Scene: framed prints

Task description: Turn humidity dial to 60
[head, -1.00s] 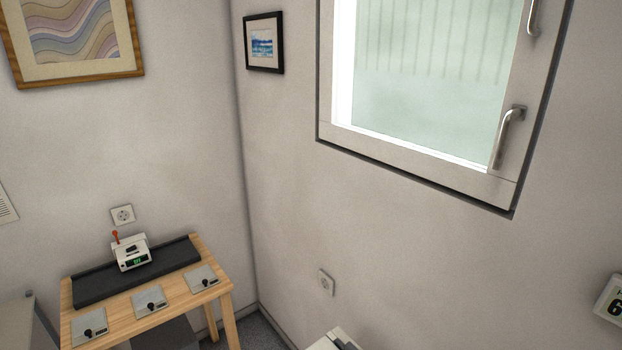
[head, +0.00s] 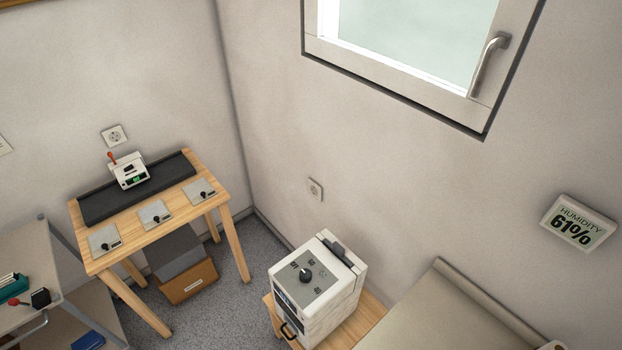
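A white box-shaped unit (head: 325,285) stands on a small wooden stand at the lower middle. On its top is a grey panel with a black round dial (head: 305,274) and several dark marks around it, too small to read surely. A white wall display (head: 578,223) at the right reads "HUMIDITY 61%". Neither of my grippers shows in the head view.
A wooden table (head: 140,250) at the left holds a black mat, a small white device (head: 128,170) and grey plates with black knobs. A brown box (head: 188,282) sits beneath it. A beige surface (head: 445,310) lies right of the unit. Grey floor shows between.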

